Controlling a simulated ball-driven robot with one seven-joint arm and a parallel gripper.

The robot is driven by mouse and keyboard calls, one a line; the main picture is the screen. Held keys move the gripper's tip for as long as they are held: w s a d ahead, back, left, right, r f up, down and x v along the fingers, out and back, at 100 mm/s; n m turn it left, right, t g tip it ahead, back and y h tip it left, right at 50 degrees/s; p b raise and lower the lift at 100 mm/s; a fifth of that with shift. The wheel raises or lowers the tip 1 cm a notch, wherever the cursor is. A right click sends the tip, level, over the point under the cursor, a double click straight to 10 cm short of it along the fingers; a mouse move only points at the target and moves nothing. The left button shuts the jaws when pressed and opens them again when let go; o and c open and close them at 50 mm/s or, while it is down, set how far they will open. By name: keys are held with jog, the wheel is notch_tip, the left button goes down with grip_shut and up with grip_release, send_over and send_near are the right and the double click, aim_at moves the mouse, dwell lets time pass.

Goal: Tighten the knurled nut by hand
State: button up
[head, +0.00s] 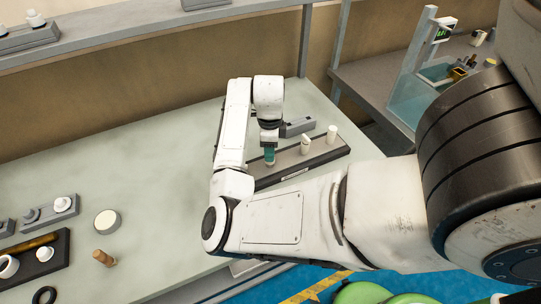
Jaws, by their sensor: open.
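My gripper (269,154) points down over the left part of a long dark fixture board (318,158) on the pale workbench. Its jaws are open, but they are small in the picture and partly merge with a teal part between or behind them. I cannot tell whether they touch anything. Two pale upright cylinders stand on the board to the right of my gripper, a nearer one (305,143) and a farther one (332,134). I cannot make out the knurled nut for certain; it may be hidden at or below my gripper. My arm covers the board's near left side.
A grey block (297,127) lies just behind the board. At the bench's left are a round white-topped part (106,221), a wooden-handled tool (104,258), a grey fixture (54,211) and a dark tray (37,262). A metal post (305,40) rises behind. The bench's middle left is clear.

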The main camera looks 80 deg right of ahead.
jog(key=n, duration=1)
jog(key=shift+f, duration=0.15)
jog(key=shift+f+b, duration=0.7)
jog(key=shift+f, duration=0.65)
jog(key=shift+c, duration=0.3)
